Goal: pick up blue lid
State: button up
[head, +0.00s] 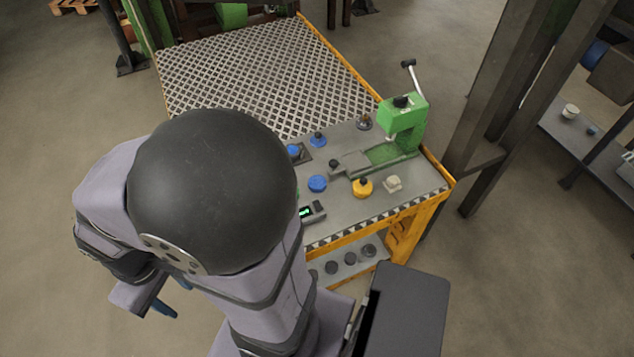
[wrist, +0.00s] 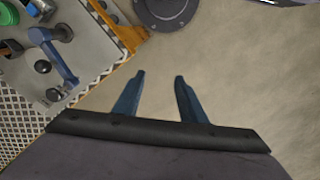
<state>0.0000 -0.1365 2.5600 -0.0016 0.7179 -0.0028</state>
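Several blue round pieces are on the grey worktop in the head view. One knobbed blue piece (head: 319,139) stands at the back, another blue piece (head: 293,151) sits on a dark square plate, and a flatter blue disc (head: 317,184) lies nearer the front. I cannot tell for sure which is the blue lid. My gripper is open and empty in the wrist view (wrist: 160,76), its two blue fingers apart over bare floor. In the head view it is mostly hidden behind my arm, left of the worktop and away from the blue pieces.
A green press (head: 412,128) with a raised lever stands at the worktop's right. A yellow knobbed piece (head: 362,188) and a pale block (head: 393,183) lie at the front. A dark steel post (head: 490,100) rises right of the table. The metal grating (head: 260,70) behind is clear.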

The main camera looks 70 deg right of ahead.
jog(key=o, duration=0.7)
jog(key=shift+c, duration=0.2)
